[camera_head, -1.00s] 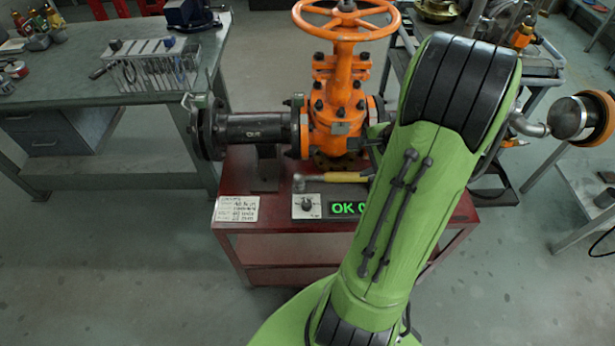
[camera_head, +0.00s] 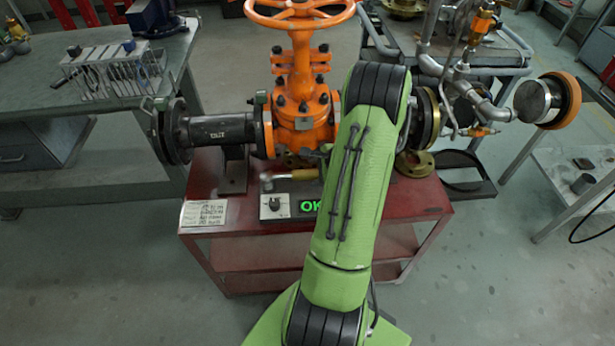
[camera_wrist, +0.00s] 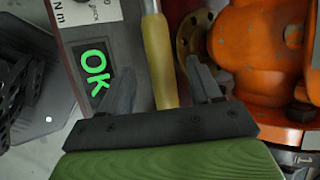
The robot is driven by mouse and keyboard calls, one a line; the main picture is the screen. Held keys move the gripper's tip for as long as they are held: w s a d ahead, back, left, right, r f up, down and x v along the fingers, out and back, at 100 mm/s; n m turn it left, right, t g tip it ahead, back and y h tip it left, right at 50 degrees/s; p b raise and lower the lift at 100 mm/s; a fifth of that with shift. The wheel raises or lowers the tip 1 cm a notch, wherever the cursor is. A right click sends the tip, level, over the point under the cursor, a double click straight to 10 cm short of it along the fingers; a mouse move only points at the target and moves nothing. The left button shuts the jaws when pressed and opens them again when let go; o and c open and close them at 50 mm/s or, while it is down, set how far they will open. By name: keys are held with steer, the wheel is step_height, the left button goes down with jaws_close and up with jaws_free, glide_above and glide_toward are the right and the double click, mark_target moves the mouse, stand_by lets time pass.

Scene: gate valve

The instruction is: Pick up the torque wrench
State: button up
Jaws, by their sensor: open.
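The torque wrench, with a metal shaft and a yellow handle (camera_wrist: 160,56), lies on the red bench in front of the orange valve. In the head view its yellow handle (camera_head: 304,174) shows, with the metal head to the left; the right end is hidden by my arm. In the wrist view my gripper (camera_wrist: 160,72) is open, with the handle between its two fingers in the picture. The fingers look apart from the handle on both sides; I cannot tell how far down they reach.
The orange gate valve (camera_head: 304,100) stands close behind the wrench. A grey box with a green OK display (camera_wrist: 96,68) lies beside the handle. A label card (camera_head: 203,213) sits on the red bench's (camera_head: 240,223) left front. A rack (camera_head: 115,70) stands on the left workbench.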

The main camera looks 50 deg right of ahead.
mark_target(311, 173)
steer(key=b+x, duration=0.1)
steer(key=x, duration=0.4)
steer(key=shift+a+r, duration=0.1)
steer(key=shift+r, duration=0.1)
steer(key=shift+c, duration=0.6)
jaws_close()
